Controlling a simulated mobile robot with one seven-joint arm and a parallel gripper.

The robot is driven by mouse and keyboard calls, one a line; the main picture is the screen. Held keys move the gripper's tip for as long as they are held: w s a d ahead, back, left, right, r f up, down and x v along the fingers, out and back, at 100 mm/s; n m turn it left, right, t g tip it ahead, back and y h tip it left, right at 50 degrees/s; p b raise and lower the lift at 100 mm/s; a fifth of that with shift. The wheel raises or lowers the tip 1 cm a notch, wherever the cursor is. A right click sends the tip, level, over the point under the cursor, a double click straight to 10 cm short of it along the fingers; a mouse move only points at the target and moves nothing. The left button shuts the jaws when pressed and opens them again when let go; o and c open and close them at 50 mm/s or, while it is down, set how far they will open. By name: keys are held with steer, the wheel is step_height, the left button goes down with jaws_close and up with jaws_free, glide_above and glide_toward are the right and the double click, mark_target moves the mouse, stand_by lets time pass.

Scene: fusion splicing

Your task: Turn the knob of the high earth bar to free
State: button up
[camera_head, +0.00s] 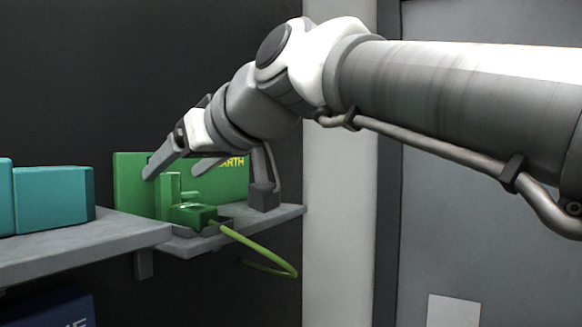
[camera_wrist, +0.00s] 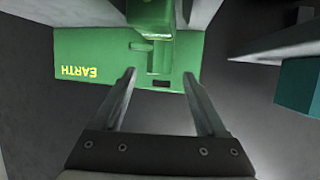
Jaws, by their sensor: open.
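The green earth bar panel (camera_head: 132,172) with yellow EARTH lettering stands against the dark wall at the back of a small grey shelf. It shows upside down in the wrist view (camera_wrist: 90,50). A green upright block (camera_head: 168,190) stands in front of the panel; in the wrist view a green bar-like part (camera_wrist: 158,57) projects there, and I cannot tell for sure which part is the knob. My gripper (camera_head: 176,170) is open and empty, its fingers pointing toward the panel. In the wrist view the fingertips (camera_wrist: 159,75) are spread either side of the bar-like part, with no visible contact.
A green block (camera_head: 192,215) with a yellow-green cable (camera_head: 262,248) sits on the small shelf (camera_head: 240,222); the cable hangs over its edge. Teal boxes (camera_head: 52,195) stand on a grey shelf at left. A pale post (camera_head: 340,220) rises to the right.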

steer(key=shift+x, duration=1.5)
steer(key=shift+c, duration=0.2)
jaws_close()
